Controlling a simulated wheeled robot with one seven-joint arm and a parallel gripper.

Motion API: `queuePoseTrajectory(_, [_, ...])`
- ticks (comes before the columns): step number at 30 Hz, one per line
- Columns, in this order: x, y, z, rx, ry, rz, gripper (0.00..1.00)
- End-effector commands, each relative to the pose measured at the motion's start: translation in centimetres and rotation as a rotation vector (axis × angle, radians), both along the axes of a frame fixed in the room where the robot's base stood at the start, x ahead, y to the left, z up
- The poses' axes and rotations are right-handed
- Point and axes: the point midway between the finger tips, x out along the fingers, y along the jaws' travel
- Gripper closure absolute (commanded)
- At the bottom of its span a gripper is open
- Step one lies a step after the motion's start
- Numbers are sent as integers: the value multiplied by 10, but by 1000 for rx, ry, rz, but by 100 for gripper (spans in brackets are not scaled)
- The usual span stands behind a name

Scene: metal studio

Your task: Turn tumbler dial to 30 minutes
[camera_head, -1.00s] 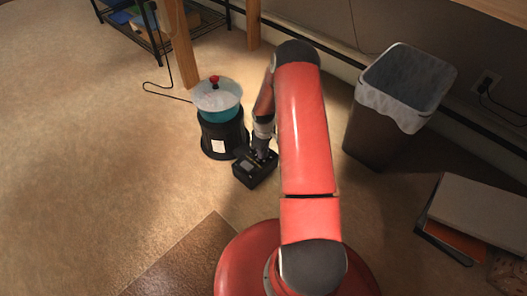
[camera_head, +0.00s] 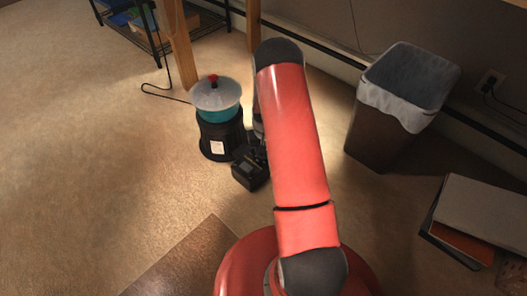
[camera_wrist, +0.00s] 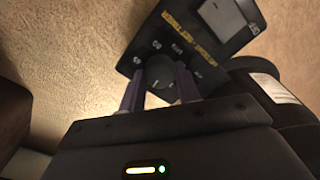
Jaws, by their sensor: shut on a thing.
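The tumbler (camera_head: 218,128) stands on the floor left of my arm, with a black base, a teal bowl, a clear lid and a red knob on top. Its black control box (camera_head: 246,174) sits against its lower right side. In the wrist view the box's panel (camera_wrist: 205,45) carries yellow lettering and small markings around a round dark dial (camera_wrist: 159,73). My gripper (camera_wrist: 160,77) has one finger on each side of the dial and is shut on it. The exact dial setting is too small to read. In the head view my arm mostly hides the gripper.
A bin with a light liner (camera_head: 398,100) stands to the right by the wall. Flat boxes (camera_head: 485,215) lie at the lower right. A wooden leg (camera_head: 177,45) and a black shelf (camera_head: 150,30) stand behind the tumbler. The carpet at left is clear.

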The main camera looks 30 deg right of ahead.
Motion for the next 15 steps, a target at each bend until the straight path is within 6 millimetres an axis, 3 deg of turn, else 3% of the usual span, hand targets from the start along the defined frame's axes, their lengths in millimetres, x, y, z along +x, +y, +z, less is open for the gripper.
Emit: queuePoseTrajectory(15, [1,0,0,1,-1,-166,90])
